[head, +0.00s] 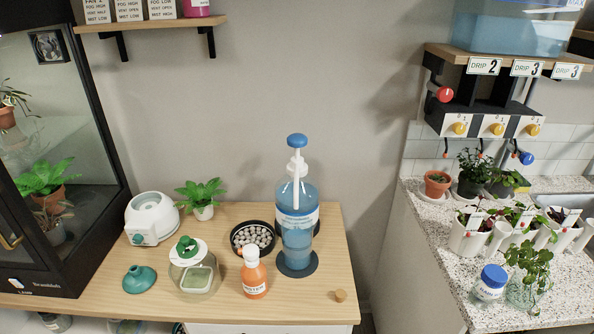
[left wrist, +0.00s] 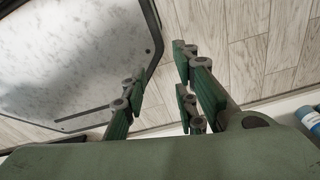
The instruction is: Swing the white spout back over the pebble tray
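The white spout (head: 296,187) belongs to a pump on a clear bottle of blue liquid (head: 296,235) with a blue knob (head: 297,140). The spout appears to point toward the viewer, across the bottle's front, and not left over the tray. The bottle stands upright on a dark round base on the wooden cabinet top. The pebble tray (head: 235,246), a round black dish of pale pebbles, sits just left of the bottle. My left gripper (left wrist: 157,88) is open and empty in the left wrist view, above a wood-plank floor, away from the bottle. My right gripper is in neither view.
An orange bottle (head: 254,275) stands in front of the tray. A clear jar with a green-and-white top (head: 190,270), a teal funnel (head: 139,279), a white device (head: 151,217) and a small potted plant (head: 203,199) stand left. A cork (head: 340,295) lies near the front right edge.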

